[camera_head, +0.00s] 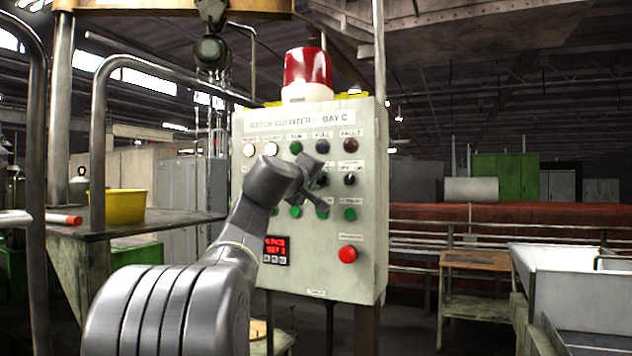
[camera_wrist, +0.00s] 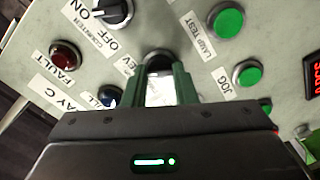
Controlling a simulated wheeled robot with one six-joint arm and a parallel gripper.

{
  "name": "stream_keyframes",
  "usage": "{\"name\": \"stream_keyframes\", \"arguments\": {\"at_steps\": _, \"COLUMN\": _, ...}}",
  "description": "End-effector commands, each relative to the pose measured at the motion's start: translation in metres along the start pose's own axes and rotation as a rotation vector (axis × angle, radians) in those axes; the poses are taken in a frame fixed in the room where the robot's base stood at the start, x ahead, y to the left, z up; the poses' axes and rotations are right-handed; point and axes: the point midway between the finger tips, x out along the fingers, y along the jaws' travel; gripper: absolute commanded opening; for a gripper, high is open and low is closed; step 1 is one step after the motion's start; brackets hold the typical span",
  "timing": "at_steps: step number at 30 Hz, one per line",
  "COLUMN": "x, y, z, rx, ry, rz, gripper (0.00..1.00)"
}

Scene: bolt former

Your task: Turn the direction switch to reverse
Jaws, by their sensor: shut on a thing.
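The grey control panel (camera_head: 375,240) carries rows of lamps, knobs and buttons. A black rotary switch (camera_wrist: 158,58) shows at the fingertips in the wrist view, with a partly covered label ending in "EV" beside it. My gripper (camera_wrist: 158,72) has its green-padded fingers on both sides of this knob and is shut on it. The knob's pointer is hidden, so I cannot tell its setting. In the head view my gripper (camera_head: 316,182) is at the panel's middle column, covering most of the switch.
An ON/OFF counter switch (camera_wrist: 112,14) sits close by, with a red fault lamp (camera_wrist: 66,55), a lamp test button (camera_wrist: 228,20) and a jog button (camera_wrist: 247,74). A red button (camera_head: 348,254) is lower on the panel. A yellow bowl (camera_head: 122,206) stands at left.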

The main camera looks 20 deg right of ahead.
Motion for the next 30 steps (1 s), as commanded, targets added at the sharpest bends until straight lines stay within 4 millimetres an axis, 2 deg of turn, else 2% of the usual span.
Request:
{"name": "stream_keyframes", "arguments": {"at_steps": 4, "x": 0.001, "y": -0.002, "z": 0.001, "rx": 0.001, "ry": -0.003, "rz": -0.003, "gripper": 0.02}}
{"name": "stream_keyframes", "arguments": {"at_steps": 5, "x": 0.001, "y": -0.002, "z": 0.001, "rx": 0.001, "ry": -0.003, "rz": -0.003, "gripper": 0.31}}
{"name": "stream_keyframes", "arguments": {"at_steps": 7, "x": 0.001, "y": -0.002, "z": 0.001, "rx": 0.0, "ry": -0.002, "rz": -0.002, "gripper": 0.45}}
{"name": "stream_keyframes", "arguments": {"at_steps": 8, "x": 0.001, "y": -0.001, "z": 0.001, "rx": 0.0, "ry": -0.002, "rz": -0.002, "gripper": 0.47}}
{"name": "stream_keyframes", "arguments": {"at_steps": 16, "x": 0.0, "y": -0.001, "z": 0.0, "rx": -0.001, "ry": -0.001, "rz": -0.001, "gripper": 0.47}}
{"name": "stream_keyframes", "arguments": {"at_steps": 20, "x": -0.008, "y": -0.002, "z": 0.001, "rx": 0.0, "ry": 0.0, "rz": -0.001, "gripper": 0.47}}
{"name": "stream_keyframes", "arguments": {"at_steps": 23, "x": -0.023, "y": -0.002, "z": 0.001, "rx": 0.0, "ry": 0.001, "rz": 0.0, "gripper": 0.47}}
{"name": "stream_keyframes", "arguments": {"at_steps": 30, "x": -0.076, "y": -0.003, "z": 0.001, "rx": 0.0, "ry": 0.003, "rz": -0.001, "gripper": 0.47}}
